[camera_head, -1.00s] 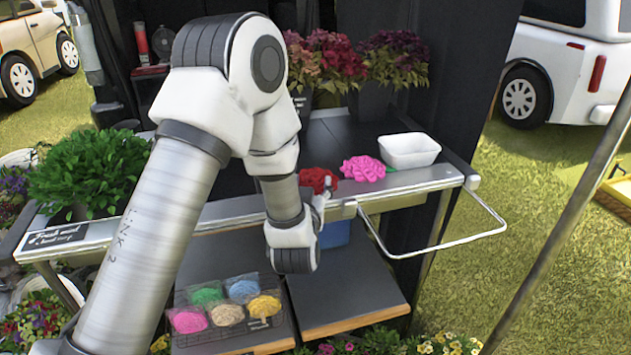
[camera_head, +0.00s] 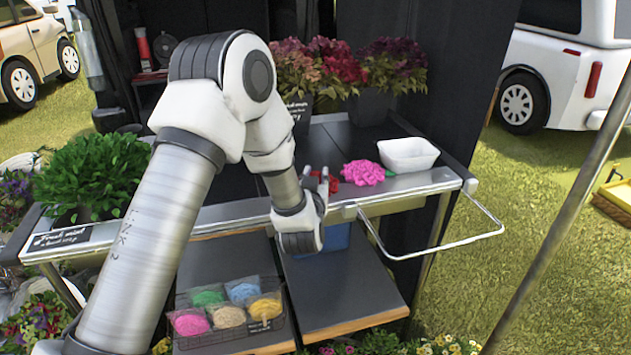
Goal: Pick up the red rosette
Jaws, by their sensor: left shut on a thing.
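The red rosette (camera_head: 333,183) sits at the front edge of the cart's top, partly hidden behind my left gripper. My left gripper (camera_head: 324,178) reaches over the front edge from the left, and its fingers are shut on the red rosette. Whether the rosette is clear of the surface cannot be told. A pink rosette (camera_head: 363,172) lies just to the right, apart from the gripper. My right gripper is not in view.
A white tub (camera_head: 408,154) stands right of the pink rosette. A leafy green plant (camera_head: 92,172) is at the cart's left end. Potted red flowers (camera_head: 392,66) stand at the back. A wire basket (camera_head: 232,325) of coloured bags sits on the lower shelf. A metal handle (camera_head: 440,243) juts right.

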